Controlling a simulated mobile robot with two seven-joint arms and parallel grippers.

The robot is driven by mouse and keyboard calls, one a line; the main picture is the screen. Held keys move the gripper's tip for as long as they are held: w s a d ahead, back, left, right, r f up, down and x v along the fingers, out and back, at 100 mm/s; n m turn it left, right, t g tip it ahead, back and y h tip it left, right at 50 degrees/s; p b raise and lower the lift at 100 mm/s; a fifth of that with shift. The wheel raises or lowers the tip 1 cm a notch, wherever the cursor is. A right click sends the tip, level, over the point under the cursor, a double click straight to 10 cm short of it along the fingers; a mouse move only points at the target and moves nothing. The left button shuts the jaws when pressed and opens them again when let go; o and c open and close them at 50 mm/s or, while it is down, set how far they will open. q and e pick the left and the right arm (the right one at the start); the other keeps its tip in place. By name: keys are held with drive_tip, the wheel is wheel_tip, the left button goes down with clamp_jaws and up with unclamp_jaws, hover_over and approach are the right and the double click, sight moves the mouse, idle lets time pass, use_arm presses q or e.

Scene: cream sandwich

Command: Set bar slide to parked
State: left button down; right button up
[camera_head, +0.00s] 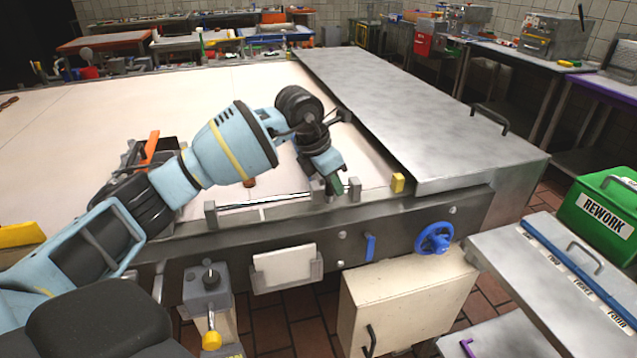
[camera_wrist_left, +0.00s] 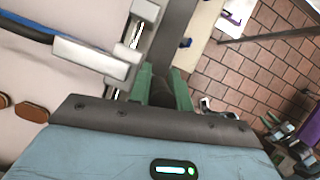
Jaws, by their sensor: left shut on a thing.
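A thin bright rail (camera_head: 265,204) runs along the front edge of the cream table between a grey post (camera_head: 210,214) on the left and another grey post (camera_head: 355,188) on the right. My left gripper (camera_head: 331,186), with green fingertips, points down at the rail's right part, close to the right post. It is shut on a small dark grey part, seen between its fingers in the left wrist view (camera_wrist_left: 161,92); I take this for the bar slide's grip. The fingers mostly hide it in the head view. My right gripper is not in view.
A yellow block (camera_head: 398,182) sits right of the right post. A metal cover (camera_head: 420,110) with a handle lies over the table's right side. A blue handwheel (camera_head: 434,238) and blue lever (camera_head: 370,247) are on the front face. The table's cream surface (camera_head: 60,125) is largely clear.

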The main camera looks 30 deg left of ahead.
use_arm(q)
drive_tip(key=shift+w+d, duration=1.1)
drive_tip(key=shift+w, duration=0.15)
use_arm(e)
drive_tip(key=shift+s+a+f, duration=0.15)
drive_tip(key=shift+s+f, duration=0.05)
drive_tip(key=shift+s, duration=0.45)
use_arm(q)
drive_tip(key=c, duration=1.7)
unclamp_jaws()
drive_tip(key=shift+r, duration=0.1)
drive_tip(key=shift+o, duration=0.7)
drive_tip(key=shift+w+d, duration=0.15)
drive_tip(key=shift+w, duration=0.05)
drive_tip(key=v, duration=0.7)
drive_tip(key=shift+s+r, duration=0.2)
drive_tip(key=shift+r, duration=0.05)
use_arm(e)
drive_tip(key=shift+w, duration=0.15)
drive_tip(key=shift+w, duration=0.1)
